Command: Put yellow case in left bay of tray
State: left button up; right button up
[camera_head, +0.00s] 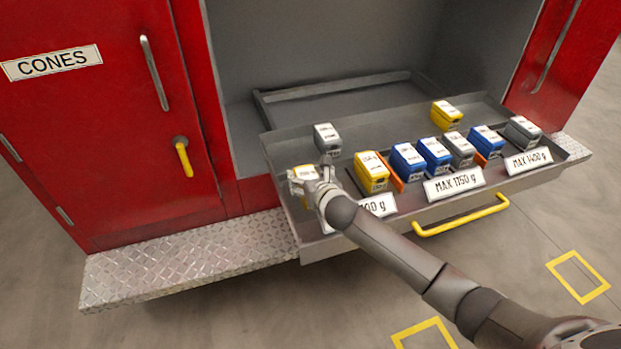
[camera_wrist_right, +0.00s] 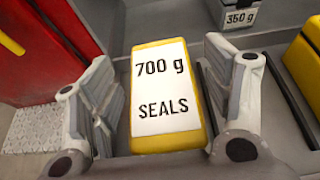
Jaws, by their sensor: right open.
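A yellow case (camera_wrist_right: 166,140) with a white label reading "700 g SEALS" lies between the fingers of my right gripper (camera_wrist_right: 162,105) in the right wrist view. The fingers are open, one on each side of the case, with a visible gap on the left. In the head view this yellow case (camera_head: 303,172) is at the left end of the pulled-out tray (camera_head: 290,150), partly hidden by my right gripper (camera_head: 312,183). The left bay's front label (camera_head: 376,207) is partly covered by my right arm. My left gripper is not in view.
A grey case (camera_head: 327,138) marked 350 g stands just behind. Another yellow case (camera_head: 371,172) stands to the right, beside an orange divider (camera_head: 394,178). Several blue and grey cases fill the bays further right. A third yellow case (camera_head: 446,115) stands at the back.

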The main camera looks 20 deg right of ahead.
jog(key=v, duration=1.2)
jog(key=shift+r, duration=0.1)
